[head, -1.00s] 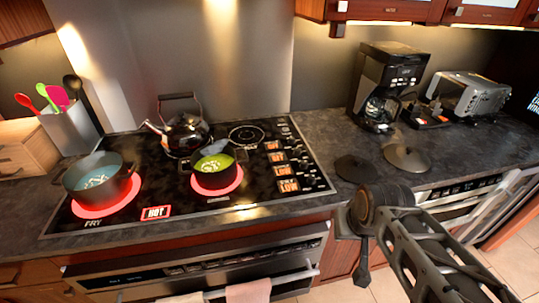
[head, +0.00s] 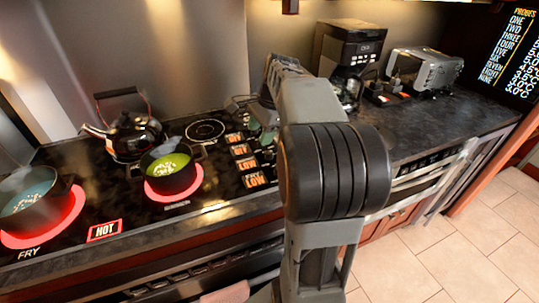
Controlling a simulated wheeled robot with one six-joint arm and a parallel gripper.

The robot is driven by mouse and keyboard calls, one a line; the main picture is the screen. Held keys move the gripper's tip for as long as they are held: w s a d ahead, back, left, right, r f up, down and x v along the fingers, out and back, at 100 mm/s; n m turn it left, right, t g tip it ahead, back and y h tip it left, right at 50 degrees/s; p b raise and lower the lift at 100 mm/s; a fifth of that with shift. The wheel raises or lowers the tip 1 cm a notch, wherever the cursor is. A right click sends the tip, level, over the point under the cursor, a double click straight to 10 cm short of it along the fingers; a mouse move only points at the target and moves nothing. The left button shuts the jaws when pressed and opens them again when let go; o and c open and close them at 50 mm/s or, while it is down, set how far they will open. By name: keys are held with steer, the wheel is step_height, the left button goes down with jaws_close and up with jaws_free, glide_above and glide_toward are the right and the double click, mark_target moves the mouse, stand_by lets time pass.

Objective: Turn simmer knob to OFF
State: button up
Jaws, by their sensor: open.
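Small dark knobs (head: 266,158) stand beside the labels, partly hidden behind my arm. I cannot tell which is the simmer knob or where it points. My gripper (head: 262,118) is over the back part of this strip, mostly hidden by my own arm links. I see nothing held in it, and it is open. I cannot tell whether it touches a knob.
A green pot (head: 170,178) and a teal pot (head: 28,200) sit on glowing red burners. A kettle (head: 130,135) stands behind. A coffee maker (head: 345,60) and a toaster oven (head: 425,70) stand on the right counter. A "HOT" sign (head: 105,230) glows at the front.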

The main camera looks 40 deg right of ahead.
mark_target(269, 152)
steer(key=w+d+f+m+y+b, duration=0.1)
steer(key=d+m, duration=0.6)
steer(key=d, duration=0.3)
steer(key=x, duration=0.4)
steer(key=b+x, duration=0.1)
steer(key=x, duration=0.8)
steer(key=shift+w+d+f+b, duration=0.1)
steer(key=shift+w+f+b, duration=0.15)
steer(key=shift+w+b, duration=0.15)
steer(key=shift+c, duration=0.2)
steer(key=c, duration=0.9)
steer(key=shift+r+p, duration=0.1)
steer(key=shift+p, duration=0.3)
